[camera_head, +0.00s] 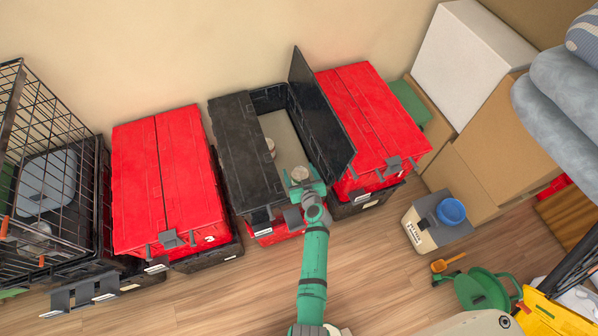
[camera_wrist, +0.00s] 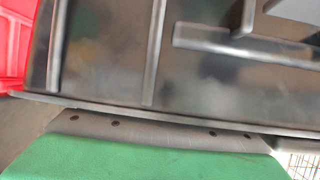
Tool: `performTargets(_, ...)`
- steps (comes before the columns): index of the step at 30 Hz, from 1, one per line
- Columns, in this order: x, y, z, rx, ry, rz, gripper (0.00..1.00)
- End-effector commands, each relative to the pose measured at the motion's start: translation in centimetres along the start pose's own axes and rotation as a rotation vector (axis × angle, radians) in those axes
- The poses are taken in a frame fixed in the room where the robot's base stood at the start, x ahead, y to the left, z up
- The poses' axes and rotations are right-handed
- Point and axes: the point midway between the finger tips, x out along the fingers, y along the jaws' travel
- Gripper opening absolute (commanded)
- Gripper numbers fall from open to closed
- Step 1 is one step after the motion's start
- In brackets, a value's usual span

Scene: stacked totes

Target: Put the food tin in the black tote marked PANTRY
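The black tote (camera_head: 240,150) stands in the middle of the row, on a red tote. Its left lid half is shut and its right lid half (camera_head: 318,112) stands open. My gripper (camera_head: 301,177) is at the near part of the tote's opening. A round, pale-topped food tin (camera_head: 300,173) shows between the fingers, which appear shut on it. Another can (camera_head: 270,146) sits inside the tote, partly under the shut lid half. The tote's front labels are too small to read. In the wrist view a blurred dark ribbed panel fills most of the picture; fingertips and tin do not show.
Red-lidded totes stand close on the left (camera_head: 165,180) and right (camera_head: 362,118). The open lid half rises just right of my gripper. A wire crate (camera_head: 45,170) is at far left, cardboard boxes (camera_head: 490,150) at right.

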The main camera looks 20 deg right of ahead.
Motion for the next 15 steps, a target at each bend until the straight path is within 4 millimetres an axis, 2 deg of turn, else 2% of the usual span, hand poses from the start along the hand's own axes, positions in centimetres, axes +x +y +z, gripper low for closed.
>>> performTargets(8, -0.5, 0.1, -1.2, -0.002, 0.002, 0.002, 0.75)
performTargets(15, -4.9, 0.0, -1.1, 0.001, 0.001, 0.002, 0.75)
